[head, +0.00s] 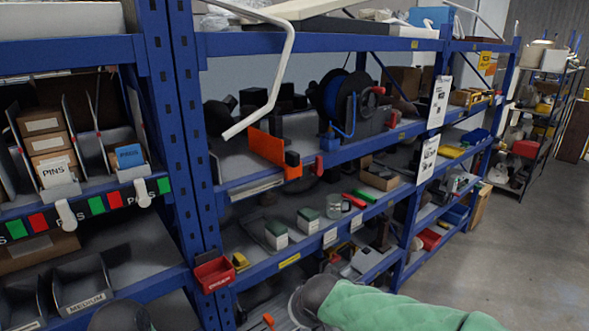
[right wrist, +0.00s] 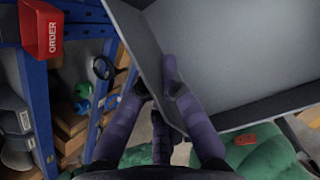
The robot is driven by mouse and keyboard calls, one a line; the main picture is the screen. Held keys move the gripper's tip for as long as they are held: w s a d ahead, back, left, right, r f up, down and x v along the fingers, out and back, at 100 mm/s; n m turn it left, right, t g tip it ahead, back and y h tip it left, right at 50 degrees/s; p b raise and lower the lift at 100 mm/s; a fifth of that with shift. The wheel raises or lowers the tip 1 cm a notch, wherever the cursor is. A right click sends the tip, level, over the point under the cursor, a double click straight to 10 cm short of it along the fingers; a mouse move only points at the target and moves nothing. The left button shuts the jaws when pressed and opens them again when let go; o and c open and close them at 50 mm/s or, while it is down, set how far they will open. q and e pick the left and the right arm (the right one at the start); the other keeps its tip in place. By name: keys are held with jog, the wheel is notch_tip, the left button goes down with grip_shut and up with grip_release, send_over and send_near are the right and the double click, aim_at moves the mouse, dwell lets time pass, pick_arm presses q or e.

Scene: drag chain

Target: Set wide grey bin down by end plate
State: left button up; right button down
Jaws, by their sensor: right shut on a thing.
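The wide grey bin (right wrist: 235,55) fills the upper right of the right wrist view, seen close up from its open side. My right gripper (right wrist: 156,84) is shut on its near left wall, with one dark finger on the inner face and the other on the outside. No part is plainly an end plate; an orange plate (head: 266,148) stands upright at the front of a middle shelf. My left gripper is not in view.
A red bin (head: 214,273) hangs on the blue rack post; a red ORDER bin shows in the right wrist view (right wrist: 41,32). A blue cable reel (head: 340,97) stands beyond the orange plate. Several small boxes and tools crowd the shelf below. Open floor (head: 515,250) lies at right.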

jog(key=s+d+f+m+g+h+b, duration=0.1)
jog(key=d+f+m+g+b, duration=0.3)
jog(key=f+m+b, duration=0.3)
jog(key=s+d+f+m+g+h+b, duration=0.1)
jog(key=d+f+m+g+b, duration=0.3)
jog(key=f+m, duration=1.3)
jog(key=s+d+f+m+g+h+b, duration=0.1)
jog(key=d+f+m+g+b, duration=0.3)
jog(key=f, duration=1.4)
jog(key=s+d+m+b, duration=0.1)
jog(key=d+m+b, duration=0.3)
jog(key=m+b, duration=0.3)
jog(key=shift+s+d+f+m+h, duration=0.2)
jog(key=shift+d+f+m+h, duration=0.1)
jog(key=shift+m+h, duration=0.1)
jog(key=shift+d, duration=0.1)
